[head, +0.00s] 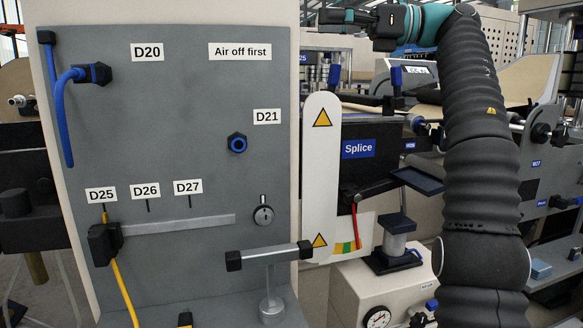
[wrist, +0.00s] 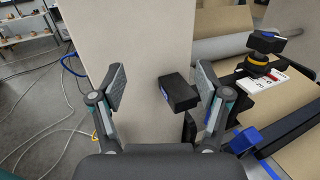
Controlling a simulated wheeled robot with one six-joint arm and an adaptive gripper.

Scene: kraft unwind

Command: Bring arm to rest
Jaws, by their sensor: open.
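My gripper (head: 350,20) is at the top of the head view, pointing left, at the end of my dark ribbed arm. The arm rises on the right side of that view. In the wrist view my gripper (wrist: 163,95) has its two fingers spread wide apart. No object is held between the fingers. Behind them a black block (wrist: 181,92) shows near the right finger, against a beige panel; I cannot tell how far off it is.
A grey panel (head: 190,270) with labels D20, D21, D25, D26 and D27 stands at the left. A blue hose (head: 64,120) and a yellow cable (head: 121,280) hang on it. A Splice label (head: 358,149) marks the machine behind. Brown paper rolls (wrist: 225,20) and floor cables (wrist: 50,110) show in the wrist view.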

